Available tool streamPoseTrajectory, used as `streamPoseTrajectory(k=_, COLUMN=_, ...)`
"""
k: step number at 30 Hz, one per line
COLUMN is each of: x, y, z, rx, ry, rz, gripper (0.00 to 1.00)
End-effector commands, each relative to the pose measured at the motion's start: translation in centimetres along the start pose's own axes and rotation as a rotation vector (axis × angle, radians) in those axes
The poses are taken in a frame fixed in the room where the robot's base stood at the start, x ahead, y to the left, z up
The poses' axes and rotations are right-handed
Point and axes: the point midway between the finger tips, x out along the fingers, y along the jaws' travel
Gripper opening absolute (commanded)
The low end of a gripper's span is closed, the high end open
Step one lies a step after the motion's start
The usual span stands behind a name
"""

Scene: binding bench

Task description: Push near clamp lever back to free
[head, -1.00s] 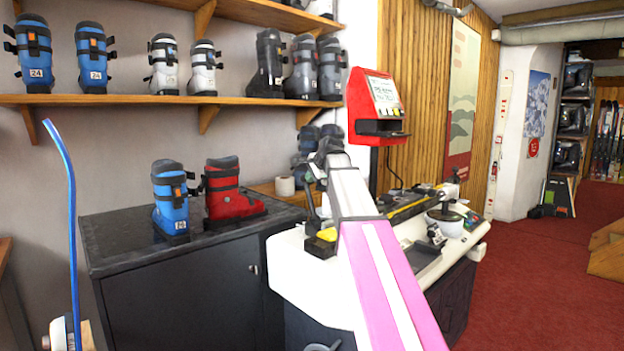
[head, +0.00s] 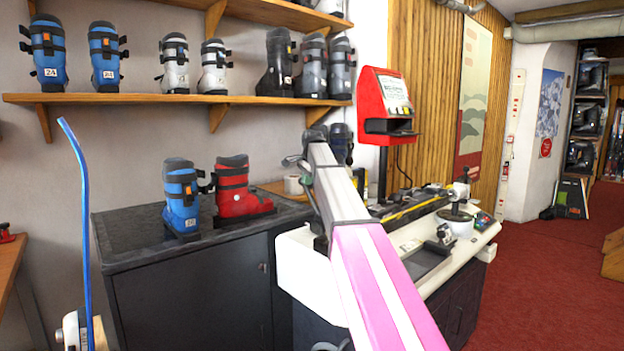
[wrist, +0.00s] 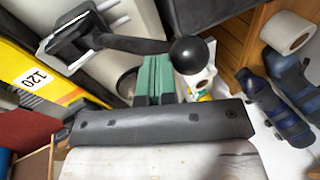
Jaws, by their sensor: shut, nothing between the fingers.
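The clamp lever, a dark arm (wrist: 135,44) with a round black knob (wrist: 189,55), shows in the wrist view. It runs from a dark clamp body with pale rods (wrist: 78,35) at upper left. My gripper's green fingers (wrist: 158,66) are together with nothing between them. Their tips are just left of the knob and below the lever arm in the picture; I cannot tell whether they touch. In the head view my arm hides the lever and most of my gripper.
The white bench (head: 300,272) adjoins a black cabinet (head: 130,258) with blue (head: 181,200) and red boots (head: 236,190). A paper roll (wrist: 285,33) stands nearby. A red terminal (head: 386,105) stands behind.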

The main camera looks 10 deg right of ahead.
Motion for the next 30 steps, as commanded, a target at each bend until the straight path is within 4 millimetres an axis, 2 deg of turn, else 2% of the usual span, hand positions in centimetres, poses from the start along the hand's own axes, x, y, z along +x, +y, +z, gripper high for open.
streamPoseTrajectory(k=10, x=1.3, y=-0.9, z=0.3, rx=0.001, ry=-0.001, rz=-0.007, gripper=0.00)
streamPoseTrajectory(k=30, x=0.8, y=-0.4, z=0.1, rx=0.001, ry=-0.001, rz=-0.008, gripper=0.00)
